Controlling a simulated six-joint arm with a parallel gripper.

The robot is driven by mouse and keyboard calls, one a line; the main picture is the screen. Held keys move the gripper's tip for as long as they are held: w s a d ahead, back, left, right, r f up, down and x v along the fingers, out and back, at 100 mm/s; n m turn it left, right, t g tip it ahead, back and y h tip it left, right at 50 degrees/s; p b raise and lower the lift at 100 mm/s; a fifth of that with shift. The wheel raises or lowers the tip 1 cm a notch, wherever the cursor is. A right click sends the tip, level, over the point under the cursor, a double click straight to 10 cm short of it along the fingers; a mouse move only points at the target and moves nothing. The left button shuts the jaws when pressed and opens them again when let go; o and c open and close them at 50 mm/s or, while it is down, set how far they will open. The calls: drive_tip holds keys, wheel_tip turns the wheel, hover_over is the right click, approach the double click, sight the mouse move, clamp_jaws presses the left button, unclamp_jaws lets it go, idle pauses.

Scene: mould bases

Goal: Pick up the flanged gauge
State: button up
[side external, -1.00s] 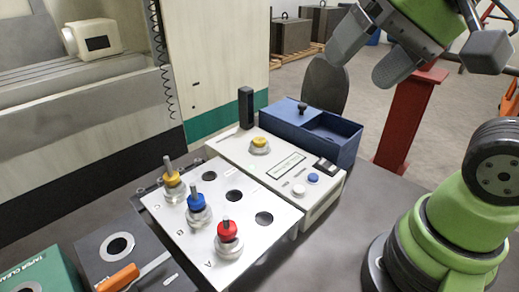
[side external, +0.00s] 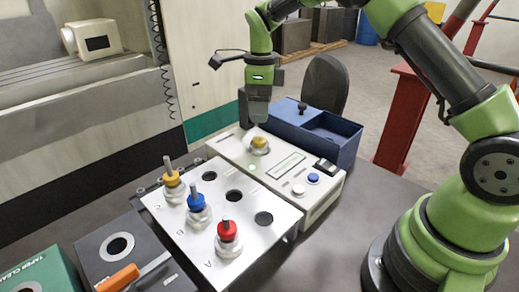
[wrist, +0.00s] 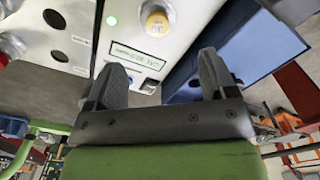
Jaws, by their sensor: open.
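A yellow-topped round piece with a pale metal flange (side external: 259,144) sits on the white instrument box (side external: 225,150); it looks like the flanged gauge. Its yellow top also shows in the wrist view (wrist: 156,21), beyond my fingertips. My gripper (side external: 257,117) is over the back of the box, above and apart from the yellow-topped piece. In the wrist view my gripper (wrist: 160,72) is open, with nothing between its two fingers.
A white rack plate (side external: 185,228) holds yellow-, blue- and red-collared holders beside empty holes. A blue bin (side external: 338,135) stands right behind the box. An orange-handled tool (side external: 118,278) lies at front left.

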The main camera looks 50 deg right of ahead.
sight(259, 139)
drive_tip(key=f, duration=0.9)
drive_tip(key=shift+a+f, duration=0.25)
drive_tip(key=shift+f, duration=0.05)
drive_tip(key=shift+c, duration=0.2)
drive_tip(key=c, duration=1.3)
